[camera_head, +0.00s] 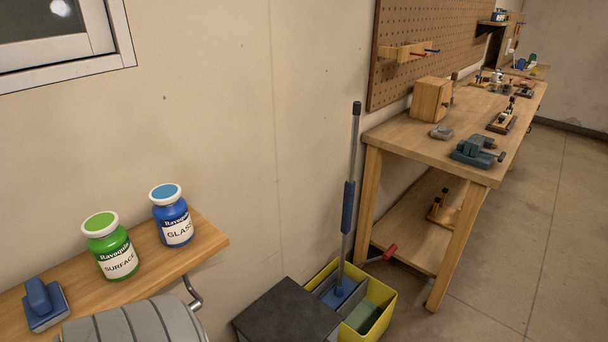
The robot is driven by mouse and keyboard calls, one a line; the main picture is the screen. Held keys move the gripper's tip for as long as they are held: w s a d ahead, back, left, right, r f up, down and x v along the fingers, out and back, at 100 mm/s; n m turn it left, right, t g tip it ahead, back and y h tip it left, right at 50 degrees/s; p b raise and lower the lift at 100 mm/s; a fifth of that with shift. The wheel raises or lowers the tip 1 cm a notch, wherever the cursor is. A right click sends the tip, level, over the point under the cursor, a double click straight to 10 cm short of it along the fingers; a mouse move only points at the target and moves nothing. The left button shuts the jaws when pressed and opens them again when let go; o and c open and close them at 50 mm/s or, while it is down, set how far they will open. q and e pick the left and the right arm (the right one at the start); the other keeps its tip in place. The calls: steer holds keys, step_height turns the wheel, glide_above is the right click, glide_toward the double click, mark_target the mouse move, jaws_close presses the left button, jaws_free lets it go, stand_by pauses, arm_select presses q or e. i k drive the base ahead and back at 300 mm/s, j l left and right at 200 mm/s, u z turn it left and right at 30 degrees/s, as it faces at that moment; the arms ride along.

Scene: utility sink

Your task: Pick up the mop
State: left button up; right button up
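The mop (349,205) stands nearly upright, its grey pole and blue sleeve in front of the beige wall. Its lower end is inside a yellow bucket (386,315) on the floor, beside the workbench. The mop head is mostly hidden in the bucket, with a blue part showing at the pole's foot.
A dark box-like block (288,312) stands left of the bucket. A wooden workbench (420,143) with tools is to the right. A wooden shelf (208,238) at left carries a green jar (108,246), a blue jar (172,215) and a blue brush (42,300). Open floor (535,260) lies at right.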

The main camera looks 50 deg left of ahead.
mark_target(344, 288)
steer(key=j+u, duration=0.15)
steer(key=u, duration=1.15)
